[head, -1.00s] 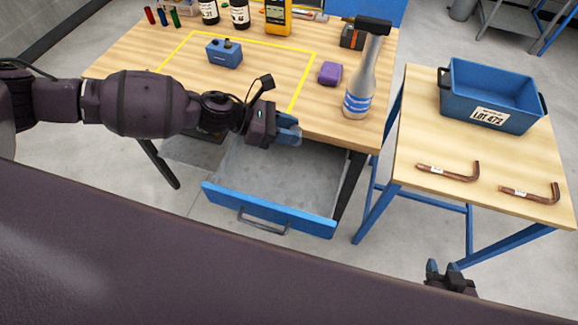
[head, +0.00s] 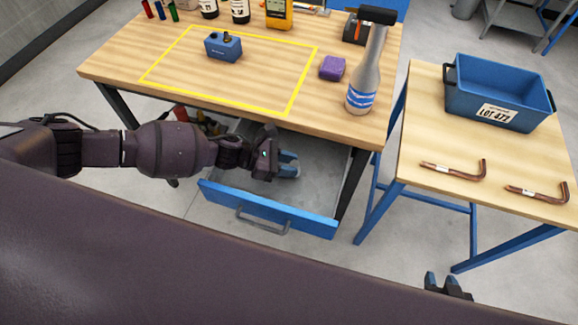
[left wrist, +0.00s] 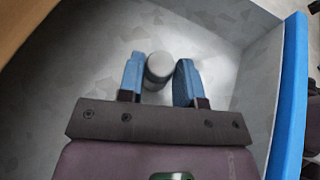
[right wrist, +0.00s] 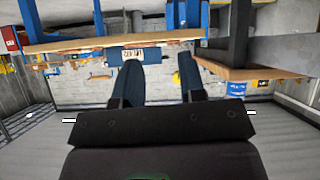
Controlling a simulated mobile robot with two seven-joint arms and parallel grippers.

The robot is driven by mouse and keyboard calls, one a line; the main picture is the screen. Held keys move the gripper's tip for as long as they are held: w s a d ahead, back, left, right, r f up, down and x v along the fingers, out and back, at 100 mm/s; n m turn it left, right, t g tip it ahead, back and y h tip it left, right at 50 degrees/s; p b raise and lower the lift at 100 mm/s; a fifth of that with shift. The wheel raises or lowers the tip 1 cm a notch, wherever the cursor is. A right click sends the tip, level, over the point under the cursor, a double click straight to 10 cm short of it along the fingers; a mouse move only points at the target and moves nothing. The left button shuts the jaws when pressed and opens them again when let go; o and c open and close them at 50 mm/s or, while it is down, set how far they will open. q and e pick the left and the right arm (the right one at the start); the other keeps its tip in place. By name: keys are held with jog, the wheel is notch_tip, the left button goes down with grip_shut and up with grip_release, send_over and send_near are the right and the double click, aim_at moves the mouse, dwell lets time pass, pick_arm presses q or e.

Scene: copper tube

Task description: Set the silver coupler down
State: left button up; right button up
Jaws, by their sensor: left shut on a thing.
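The silver coupler (left wrist: 158,68) is a grey cylinder between the blue fingertips of my left gripper (left wrist: 158,80), which is shut on it. In the head view my left gripper (head: 290,165) is inside the open drawer (head: 262,209), under the front edge of the workbench. The coupler is mostly hidden there by the fingers. I cannot tell whether it touches the drawer floor. My right gripper (head: 447,284) is low at the bottom right of the head view. In the right wrist view its fingers (right wrist: 158,80) are apart with nothing between them.
A side table (head: 430,125) carries a blue bin (head: 497,94) and two copper tubes (head: 455,172). The drawer's right part is clear.

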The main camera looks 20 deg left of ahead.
pick_arm(q)
jog(key=shift+f, duration=0.8)
jog(key=o, duration=1)
jog(key=shift+r, duration=0.2)
jog(key=shift+a+r, duration=0.1)
jog(key=shift+a, duration=0.2)
jog(key=v, duration=0.5)
jog(key=shift+s, duration=0.1)
jog(key=shift+v, duration=0.9)
pick_arm(e)
jog(key=shift+w+a+r, duration=0.1)
jog(key=shift+w+r, duration=0.1)
jog(key=shift+w, duration=0.25)
jog(key=shift+s, duration=0.1)
